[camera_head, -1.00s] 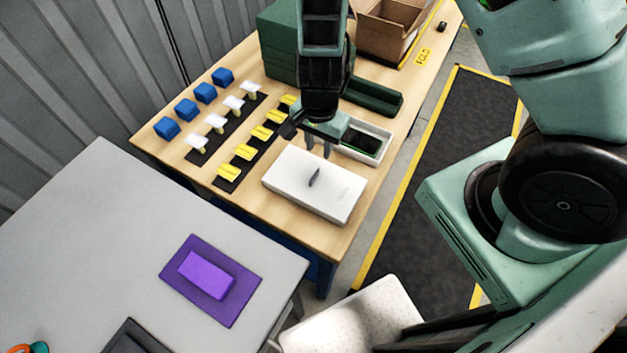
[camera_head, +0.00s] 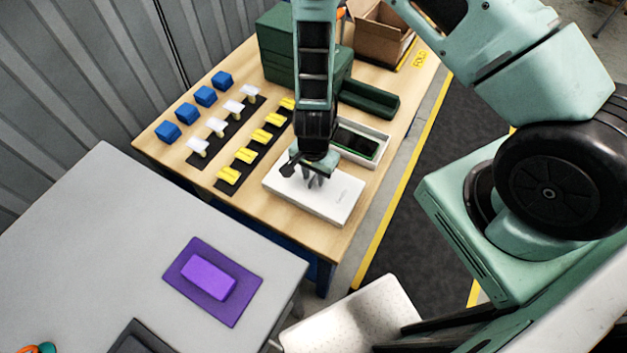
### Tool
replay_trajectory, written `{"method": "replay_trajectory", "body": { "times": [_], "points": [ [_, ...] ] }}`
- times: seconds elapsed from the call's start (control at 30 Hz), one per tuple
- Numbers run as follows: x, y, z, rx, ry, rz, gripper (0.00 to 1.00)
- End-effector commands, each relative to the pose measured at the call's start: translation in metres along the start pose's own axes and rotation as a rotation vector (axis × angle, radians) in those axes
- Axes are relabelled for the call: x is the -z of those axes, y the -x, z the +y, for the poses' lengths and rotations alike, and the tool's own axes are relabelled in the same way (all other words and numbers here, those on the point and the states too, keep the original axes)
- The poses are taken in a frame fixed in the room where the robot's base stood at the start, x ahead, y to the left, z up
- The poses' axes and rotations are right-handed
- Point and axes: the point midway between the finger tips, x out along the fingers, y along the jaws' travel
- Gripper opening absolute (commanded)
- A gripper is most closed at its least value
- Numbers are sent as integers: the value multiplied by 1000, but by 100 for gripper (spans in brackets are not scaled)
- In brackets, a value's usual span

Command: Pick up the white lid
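The white lid (camera_head: 333,204) lies flat on the wooden table, near its front right edge. It is a white rectangular box lid with faint print on its right part. My gripper (camera_head: 315,181) is over the middle of the lid, pointing down, with its fingers at or just above the top surface. The fingers hide the dark mark at the lid's middle. The fingers look close together, and I cannot tell whether they touch or grip anything. Behind the lid, a white open box (camera_head: 383,149) holds a dark device with a green edge (camera_head: 355,142).
Yellow pieces (camera_head: 245,155) and white pieces (camera_head: 216,127) stand on dark strips left of the lid, with blue blocks (camera_head: 186,111) beyond. Green cases (camera_head: 369,98) and a cardboard box (camera_head: 379,40) are behind. A grey table (camera_head: 100,240) with a purple block (camera_head: 208,277) is in front.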

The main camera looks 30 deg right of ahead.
Motion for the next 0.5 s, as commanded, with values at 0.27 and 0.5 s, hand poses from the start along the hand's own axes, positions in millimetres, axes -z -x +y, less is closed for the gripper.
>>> {"method": "replay_trajectory", "body": {
  "times": [0.27,0.5],
  "points": [
    [0,-3,-1,2,1,0,30],
    [0,-3,0,1,1,0,0]
  ]
}}
